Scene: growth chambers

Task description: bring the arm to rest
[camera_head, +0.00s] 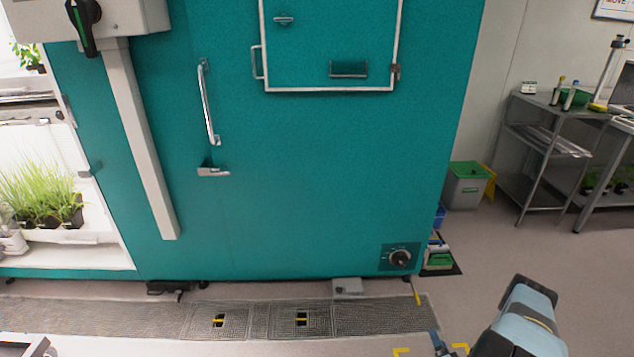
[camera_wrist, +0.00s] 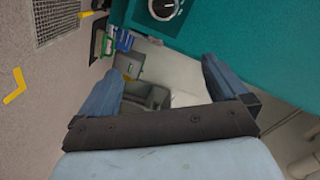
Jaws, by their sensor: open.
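My gripper (camera_wrist: 163,90) shows in the wrist view with its two blue-grey fingers spread wide apart. It is open, and nothing is between the fingers but the distant floor and a grey bin. In the head view part of my arm (camera_head: 520,318) reaches in at the bottom right, over open floor in front of the teal chamber (camera_head: 300,190). A blue-grey tip (camera_head: 438,343) shows at the bottom edge beside it; the rest is cut off by the frame.
The chamber has a long door handle (camera_head: 208,105) and a dial (camera_head: 399,258), also in the wrist view (camera_wrist: 164,8). A grey bin with a green lid (camera_head: 466,185) and a metal cart (camera_head: 545,150) stand at the right. Floor grates (camera_head: 260,322) run along the chamber's front.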

